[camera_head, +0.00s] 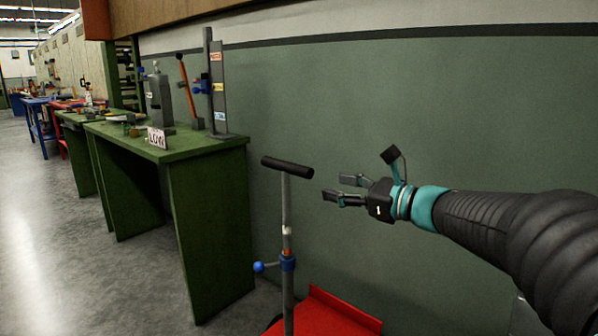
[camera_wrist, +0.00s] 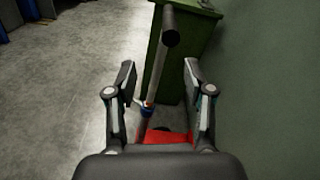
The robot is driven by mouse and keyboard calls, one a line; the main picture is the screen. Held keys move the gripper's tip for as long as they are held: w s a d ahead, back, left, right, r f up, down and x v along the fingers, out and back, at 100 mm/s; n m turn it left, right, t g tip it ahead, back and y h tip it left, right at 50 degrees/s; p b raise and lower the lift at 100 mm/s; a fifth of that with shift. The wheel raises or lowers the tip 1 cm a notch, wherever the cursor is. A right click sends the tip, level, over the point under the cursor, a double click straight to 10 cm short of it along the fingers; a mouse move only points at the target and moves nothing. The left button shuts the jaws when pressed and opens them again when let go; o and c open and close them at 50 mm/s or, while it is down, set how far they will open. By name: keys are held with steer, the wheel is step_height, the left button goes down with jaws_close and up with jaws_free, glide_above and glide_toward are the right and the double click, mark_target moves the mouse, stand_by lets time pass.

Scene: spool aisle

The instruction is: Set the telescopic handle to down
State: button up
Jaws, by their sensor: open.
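The telescopic handle (camera_head: 286,205) is a thin grey upright tube with a black crossbar grip (camera_head: 287,167) on top. A blue collar with a blue ball knob (camera_head: 259,267) sits lower on the tube, and the tube stands at a red base (camera_head: 325,315). My gripper (camera_head: 336,188) is open and empty, to the right of the crossbar and slightly lower in the head view, apart from it. In the wrist view the crossbar (camera_wrist: 170,30) shows end-on ahead, beyond the open fingers (camera_wrist: 158,85). The lower end of the tube is cut off in the head view.
A green wall is behind. Grey floor is open at the left.

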mark_target(294, 169)
steer(key=shift+m+t, duration=0.3)
steer(key=shift+m, duration=0.1)
steer(key=x, duration=0.4)
steer(key=p+x, duration=0.1)
steer(key=x, duration=0.4)
steer(key=r+x, duration=0.1)
steer(key=x, duration=0.4)
steer(key=shift+w+d, duration=0.25)
steer(key=shift+w, duration=0.15)
jaws_close()
